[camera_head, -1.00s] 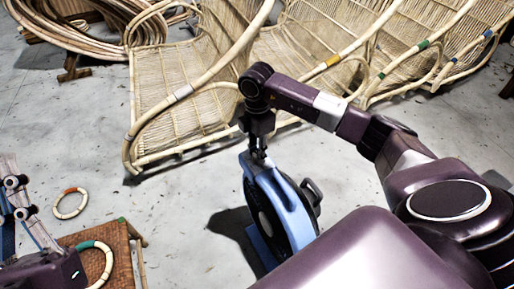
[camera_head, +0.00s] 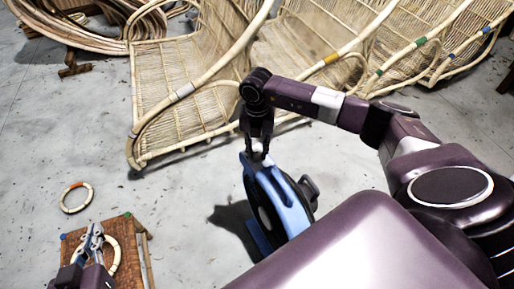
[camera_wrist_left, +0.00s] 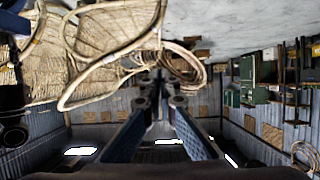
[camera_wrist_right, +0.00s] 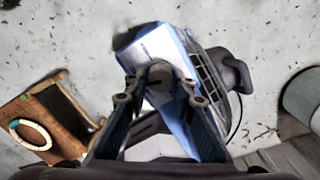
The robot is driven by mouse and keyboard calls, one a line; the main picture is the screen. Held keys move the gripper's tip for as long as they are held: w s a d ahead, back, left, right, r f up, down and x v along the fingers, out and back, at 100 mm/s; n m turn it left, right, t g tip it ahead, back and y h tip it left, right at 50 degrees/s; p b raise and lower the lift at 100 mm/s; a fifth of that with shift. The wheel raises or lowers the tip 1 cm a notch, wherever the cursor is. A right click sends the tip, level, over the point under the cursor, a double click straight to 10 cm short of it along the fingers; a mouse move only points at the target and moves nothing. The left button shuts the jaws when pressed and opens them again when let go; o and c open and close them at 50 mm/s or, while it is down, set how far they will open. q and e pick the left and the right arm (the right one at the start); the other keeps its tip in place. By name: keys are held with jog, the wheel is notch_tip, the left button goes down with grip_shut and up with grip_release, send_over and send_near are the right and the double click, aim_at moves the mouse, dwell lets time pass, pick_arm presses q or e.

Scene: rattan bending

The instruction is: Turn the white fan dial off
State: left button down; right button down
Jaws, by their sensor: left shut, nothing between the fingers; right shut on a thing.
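The fan (camera_head: 292,212) has a blue housing and a dark round front, and stands on the floor in the middle of the head view. In the right wrist view its blue and white body (camera_wrist_right: 165,45) lies under my right gripper. My right gripper (camera_head: 259,150) points down at the top of the fan and is shut on the dial, whose setting I cannot read. My left gripper (camera_head: 94,232) is shut and empty, above the small woven table.
The small woven table (camera_head: 128,232) with a pale ring (camera_head: 113,262) is at lower left. Another ring (camera_head: 76,197) lies on the floor. Rattan chairs (camera_head: 185,85) stand behind the fan, and coiled rattan (camera_head: 85,30) lies at upper left.

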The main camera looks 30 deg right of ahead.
jog(key=n+p, duration=0.1)
jog(key=n, duration=0.4)
jog(key=shift+n, duration=1.2)
jog(key=n, duration=0.2)
jog(key=shift+d+n, duration=0.1)
jog(key=shift+n, duration=0.3)
jog(key=n, duration=0.2)
jog(key=shift+n, duration=0.3)
jog(key=n, duration=0.2)
jog(key=shift+n, duration=0.4)
jog(key=n, duration=0.4)
pick_arm(q)
jog(key=s+a+f+g+y, duration=0.1)
jog(key=s+f+g, duration=0.2)
jog(key=s+f, duration=0.1)
jog(key=shift+a+f, duration=0.4)
jog(key=shift+f, duration=0.1)
pick_arm(e)
jog(key=shift+n, duration=1.2)
pick_arm(q)
jog(key=shift+s+f, duration=0.15)
jog(key=shift+s, duration=0.1)
pick_arm(e)
jog(key=c, duration=1.6)
grip_release()
